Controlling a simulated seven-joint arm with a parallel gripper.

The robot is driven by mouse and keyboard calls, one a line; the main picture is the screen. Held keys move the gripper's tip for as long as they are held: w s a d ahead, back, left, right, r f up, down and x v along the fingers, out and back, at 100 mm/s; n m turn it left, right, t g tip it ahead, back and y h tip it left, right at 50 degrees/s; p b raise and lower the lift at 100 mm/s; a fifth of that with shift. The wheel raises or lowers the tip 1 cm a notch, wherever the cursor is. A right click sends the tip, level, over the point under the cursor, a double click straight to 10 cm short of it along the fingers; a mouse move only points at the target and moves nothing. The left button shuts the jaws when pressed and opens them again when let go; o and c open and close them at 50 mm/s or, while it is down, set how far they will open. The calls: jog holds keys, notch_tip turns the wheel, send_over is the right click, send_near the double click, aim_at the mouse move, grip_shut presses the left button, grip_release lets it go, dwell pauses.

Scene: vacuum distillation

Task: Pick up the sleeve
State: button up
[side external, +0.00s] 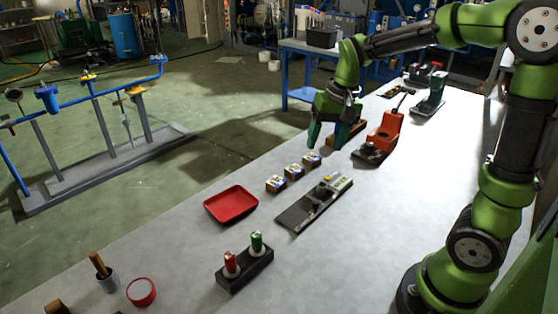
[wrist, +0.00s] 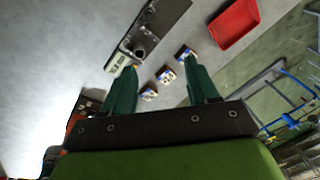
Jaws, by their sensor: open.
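My gripper (side external: 325,144) is open and empty above the bench, near the far end of a row of three small white-and-blue boxes (side external: 294,171). In the wrist view its two green fingers (wrist: 161,68) point towards these boxes (wrist: 165,76), with the right fingertip overlapping one of them in the picture. A flat dark fixture with metal parts (side external: 314,203) lies beside the boxes; it also shows in the wrist view (wrist: 145,35). I cannot tell which thing is the sleeve; none is clearly recognisable as one.
A red tray (side external: 231,204) lies left of the boxes. A black holder (side external: 245,271) carries a red and a green item. An orange device (side external: 385,132) stands beyond my gripper.

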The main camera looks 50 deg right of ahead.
jog(key=w+d+f+m+g, duration=0.1)
jog(key=w+d+f, duration=0.1)
jog(key=w+d, duration=0.15)
jog(key=m+g, duration=0.1)
send_over(323, 184)
jog(key=shift+h, duration=0.4)
jog(key=f, duration=1)
jog(key=shift+w+a, duration=0.1)
jog(key=shift+w, duration=0.1)
jog(key=shift+s+f, duration=0.2)
jog(key=shift+f, duration=2.5)
grip_shut()
